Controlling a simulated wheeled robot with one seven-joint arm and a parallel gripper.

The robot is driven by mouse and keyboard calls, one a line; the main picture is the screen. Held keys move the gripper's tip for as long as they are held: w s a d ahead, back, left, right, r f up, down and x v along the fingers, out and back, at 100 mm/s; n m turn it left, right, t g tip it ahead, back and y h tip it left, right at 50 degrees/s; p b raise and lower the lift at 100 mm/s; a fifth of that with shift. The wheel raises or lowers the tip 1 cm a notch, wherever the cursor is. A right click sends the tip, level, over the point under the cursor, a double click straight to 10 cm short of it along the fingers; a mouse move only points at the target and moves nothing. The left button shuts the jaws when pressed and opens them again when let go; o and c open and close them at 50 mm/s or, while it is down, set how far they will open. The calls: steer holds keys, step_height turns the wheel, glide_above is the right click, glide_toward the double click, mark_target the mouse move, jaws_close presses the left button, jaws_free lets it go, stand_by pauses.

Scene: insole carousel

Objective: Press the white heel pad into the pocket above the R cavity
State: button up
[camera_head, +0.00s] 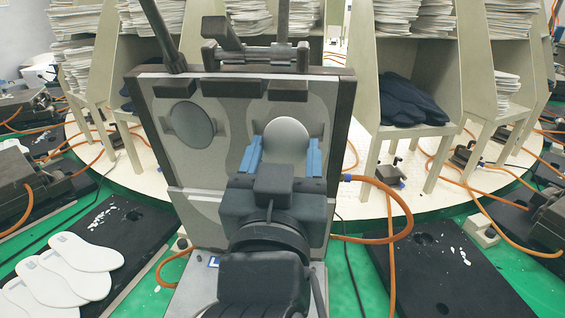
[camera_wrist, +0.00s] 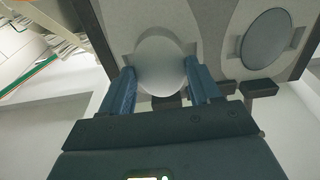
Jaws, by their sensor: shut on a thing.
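My gripper (camera_head: 284,158) has blue fingers shut on the white heel pad (camera_head: 286,140), a pale round disc. In the head view the pad is in front of the right-hand cavity of the upright grey mould plate (camera_head: 235,120). In the wrist view the pad (camera_wrist: 162,68) shows between the two fingers (camera_wrist: 160,88). I cannot tell whether it touches the pocket behind it, which it largely hides. A grey round pad (camera_head: 192,126) sits in the left-hand pocket of the plate; it also shows in the wrist view (camera_wrist: 266,39). My gripper hides any letter near the right cavity.
Dark clamp blocks (camera_head: 286,90) line the plate's top edge, with a hinged bar (camera_head: 255,55) above. An orange hose (camera_head: 400,205) loops at the right. White insoles (camera_head: 85,252) lie on a black mat at the left. Shelves with stacked sheets (camera_head: 415,15) stand behind.

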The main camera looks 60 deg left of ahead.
steer(key=shift+x, duration=1.45)
steer(key=o, duration=0.8)
steer(key=shift+b+v, duration=0.95)
steer(key=shift+v, duration=2.95)
